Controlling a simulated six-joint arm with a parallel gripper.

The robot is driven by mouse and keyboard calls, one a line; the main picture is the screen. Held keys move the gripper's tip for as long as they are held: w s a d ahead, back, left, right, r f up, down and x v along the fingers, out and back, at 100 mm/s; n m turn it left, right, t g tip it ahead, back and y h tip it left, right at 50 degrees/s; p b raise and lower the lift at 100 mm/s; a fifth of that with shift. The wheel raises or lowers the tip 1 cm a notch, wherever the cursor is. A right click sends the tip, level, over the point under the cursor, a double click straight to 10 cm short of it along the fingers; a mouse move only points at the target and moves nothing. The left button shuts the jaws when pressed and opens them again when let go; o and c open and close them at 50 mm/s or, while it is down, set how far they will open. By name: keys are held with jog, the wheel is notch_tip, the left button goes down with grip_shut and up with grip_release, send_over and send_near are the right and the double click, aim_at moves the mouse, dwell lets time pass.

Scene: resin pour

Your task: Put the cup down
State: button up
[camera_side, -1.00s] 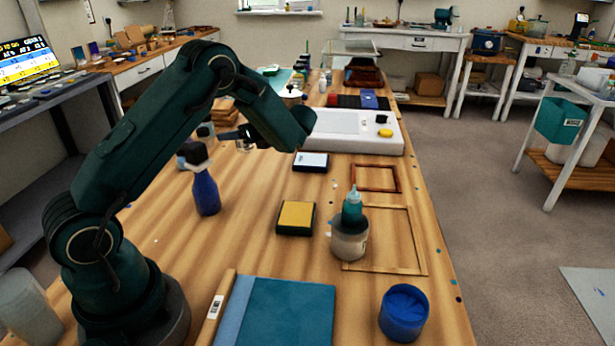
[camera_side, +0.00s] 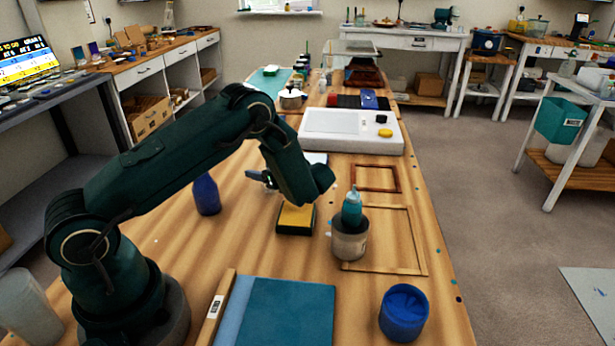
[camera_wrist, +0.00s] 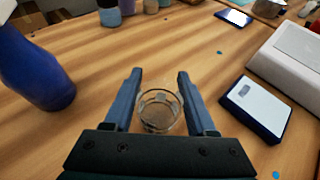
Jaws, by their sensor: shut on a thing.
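A clear, see-through cup (camera_wrist: 158,112) sits between the two blue-grey fingers of my gripper (camera_wrist: 160,80) in the wrist view. The fingers are shut on it, one on each side. The wooden table shows through it, and it looks empty. In the side view my gripper (camera_side: 264,180) is low over the table, left of the arm's end and behind the yellow-topped block (camera_side: 295,218). The cup is too small to make out there. I cannot tell whether its base touches the table.
A white-topped dark scale (camera_wrist: 255,104) lies right of the cup, with a white machine (camera_wrist: 293,55) beyond. A blue bottle (camera_wrist: 35,70) stands at left; it also shows in the side view (camera_side: 206,195). A grey pot (camera_side: 349,240) holds a teal bottle. Bare wood surrounds the cup.

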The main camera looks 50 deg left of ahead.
jog(key=shift+f, duration=0.25)
jog(key=shift+f, duration=0.1)
jog(key=o, duration=1.3)
